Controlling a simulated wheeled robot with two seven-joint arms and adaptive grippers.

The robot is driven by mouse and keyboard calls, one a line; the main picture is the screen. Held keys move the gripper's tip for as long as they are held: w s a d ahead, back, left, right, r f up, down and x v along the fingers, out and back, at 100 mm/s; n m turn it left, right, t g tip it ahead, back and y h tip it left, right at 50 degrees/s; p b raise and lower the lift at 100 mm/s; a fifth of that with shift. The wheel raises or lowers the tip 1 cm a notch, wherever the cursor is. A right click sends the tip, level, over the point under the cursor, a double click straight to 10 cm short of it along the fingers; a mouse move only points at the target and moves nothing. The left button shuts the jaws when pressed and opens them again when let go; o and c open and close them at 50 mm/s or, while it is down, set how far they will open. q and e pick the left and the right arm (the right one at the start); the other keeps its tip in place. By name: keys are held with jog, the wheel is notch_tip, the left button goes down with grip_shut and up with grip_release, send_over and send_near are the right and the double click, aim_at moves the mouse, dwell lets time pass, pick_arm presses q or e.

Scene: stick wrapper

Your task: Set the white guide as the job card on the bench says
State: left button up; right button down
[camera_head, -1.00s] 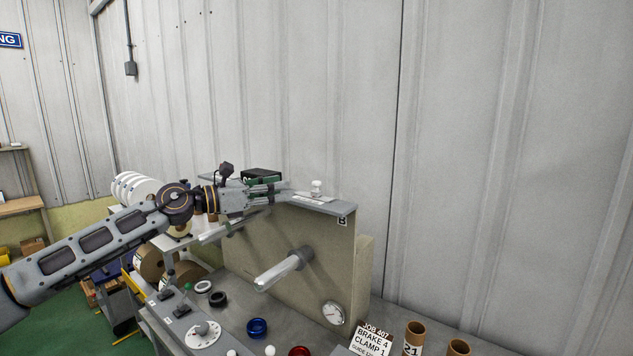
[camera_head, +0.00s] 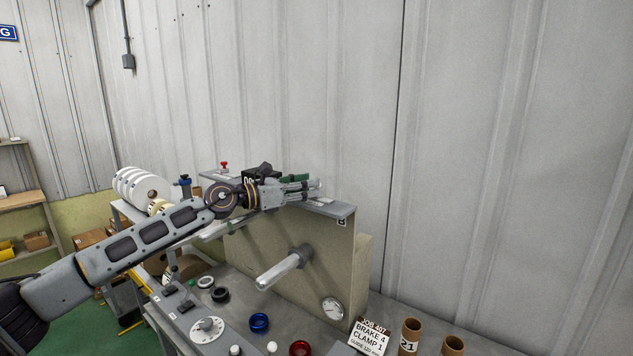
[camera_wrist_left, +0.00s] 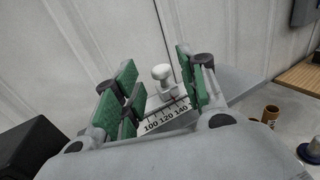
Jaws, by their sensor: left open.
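The white guide shows as a round white knob (camera_wrist_left: 162,73) on a post in the left wrist view. It stands by a scale (camera_wrist_left: 165,118) marked 100, 120, 140; its exact reading cannot be told. In the head view the knob (camera_head: 317,184) is mostly hidden by my left gripper (camera_head: 305,187) on top of the beige panel (camera_head: 335,255). The left gripper (camera_wrist_left: 158,84) is open, with its green-padded fingers to either side of the knob. I cannot tell whether they touch it. The job card (camera_head: 369,340) reads BRAKE 4, CLAMP 1 and a small guide line. My right gripper is not in view.
A spindle (camera_head: 280,272) juts from the panel above a pressure gauge (camera_head: 332,308). On the bench are a dial (camera_head: 207,328), a blue ring (camera_head: 259,322), a red ring (camera_head: 300,348) and cardboard tubes (camera_head: 410,335). Red (camera_head: 224,166) and blue (camera_head: 185,180) knobs stand behind my arm.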

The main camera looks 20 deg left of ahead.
pick_arm(q)
jog(key=shift+p+x, duration=0.45)
jog(key=shift+x, duration=1.3)
grip_shut()
